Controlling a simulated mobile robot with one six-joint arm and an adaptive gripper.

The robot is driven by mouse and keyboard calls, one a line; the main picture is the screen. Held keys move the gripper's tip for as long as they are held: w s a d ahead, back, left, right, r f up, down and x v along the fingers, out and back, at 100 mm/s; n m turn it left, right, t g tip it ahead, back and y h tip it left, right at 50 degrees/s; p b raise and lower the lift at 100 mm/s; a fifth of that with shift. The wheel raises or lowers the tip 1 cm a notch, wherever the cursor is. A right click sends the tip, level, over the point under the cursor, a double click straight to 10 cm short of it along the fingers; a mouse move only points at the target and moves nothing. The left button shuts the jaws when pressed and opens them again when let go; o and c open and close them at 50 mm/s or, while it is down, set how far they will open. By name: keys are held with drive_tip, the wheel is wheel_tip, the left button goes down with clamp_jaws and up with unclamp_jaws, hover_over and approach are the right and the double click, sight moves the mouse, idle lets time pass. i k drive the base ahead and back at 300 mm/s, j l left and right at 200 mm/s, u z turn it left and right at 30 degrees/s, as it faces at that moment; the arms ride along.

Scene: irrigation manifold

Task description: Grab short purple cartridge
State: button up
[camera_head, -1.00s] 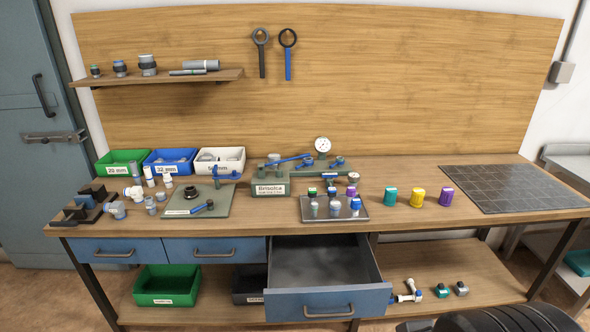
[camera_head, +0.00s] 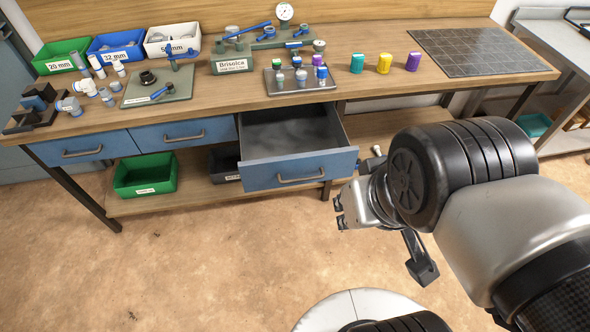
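A purple cartridge (camera_head: 413,61) stands upright on the workbench top, at the right end of a row. A yellow cartridge (camera_head: 384,63) and a teal cartridge (camera_head: 357,63) stand to its left, with gaps between them. The purple one is about as tall as its neighbours. My gripper (camera_head: 362,207) is in front of the bench at right of centre, below the bench top and well apart from the cartridges. My wrist partly hides it, so I cannot tell how its fingers stand. I see nothing held in it.
An open drawer (camera_head: 300,170) juts out from the bench front, left of my gripper. A metal tray with small fittings (camera_head: 297,92) lies left of the cartridges. A dark gridded mat (camera_head: 480,50) lies to their right. The bench top in front of the cartridges is clear.

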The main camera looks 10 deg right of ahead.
sight(414, 57)
drive_tip(key=i+l, duration=2.05)
drive_tip(key=l+z, duration=0.05)
drive_tip(key=l, duration=0.05)
